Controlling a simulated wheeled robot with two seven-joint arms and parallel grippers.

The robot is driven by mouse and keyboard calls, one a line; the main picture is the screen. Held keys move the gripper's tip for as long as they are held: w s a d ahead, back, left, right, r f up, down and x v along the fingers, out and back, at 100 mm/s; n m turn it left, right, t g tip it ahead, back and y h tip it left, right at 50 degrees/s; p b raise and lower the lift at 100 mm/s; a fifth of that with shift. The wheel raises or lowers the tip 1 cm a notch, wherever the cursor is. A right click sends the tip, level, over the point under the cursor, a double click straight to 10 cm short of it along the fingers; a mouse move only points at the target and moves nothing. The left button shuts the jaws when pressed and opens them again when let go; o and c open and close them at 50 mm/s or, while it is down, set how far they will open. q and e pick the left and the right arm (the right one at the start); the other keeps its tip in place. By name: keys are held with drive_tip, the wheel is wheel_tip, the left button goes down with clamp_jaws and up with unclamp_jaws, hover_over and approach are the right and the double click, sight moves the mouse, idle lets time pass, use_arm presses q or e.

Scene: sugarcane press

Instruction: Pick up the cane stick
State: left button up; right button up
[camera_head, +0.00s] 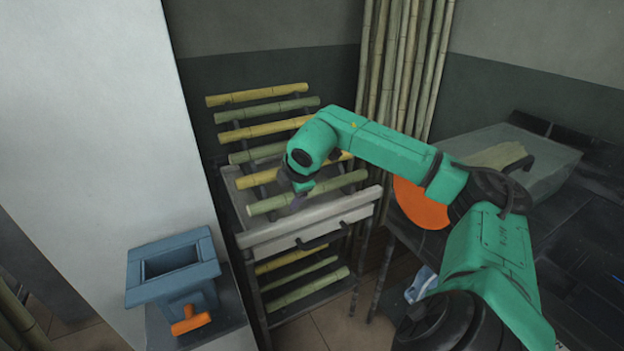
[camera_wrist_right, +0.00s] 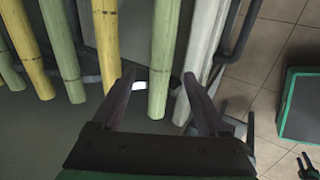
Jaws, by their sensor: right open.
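Several green and yellow cane sticks lie across a sloped rack in the head view. The frontmost green cane stick (camera_head: 267,204) lies just behind the rack's pale front edge. My right gripper (camera_head: 301,196) is over this stick, pointing down. In the right wrist view the open fingers (camera_wrist_right: 158,82) stand to either side of the line of a green cane stick (camera_wrist_right: 164,45), which runs between them. I cannot tell how far the fingers are above it. Part of the stick is hidden behind the gripper in the head view. My left gripper is not in view.
The rack's pale front board (camera_head: 330,209) has a dark handle (camera_head: 322,237), with more canes on a lower shelf. A blue box-shaped hopper (camera_head: 150,285) with an orange part stands at lower left. Tall canes (camera_head: 400,60) stand behind. An orange disc (camera_head: 420,205) sits beside my right arm.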

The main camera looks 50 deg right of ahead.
sight(286, 198)
drive_tip(key=x, duration=0.4)
drive_tip(key=shift+p, duration=0.4)
drive_tip(key=shift+a, duration=0.1)
clamp_jaws()
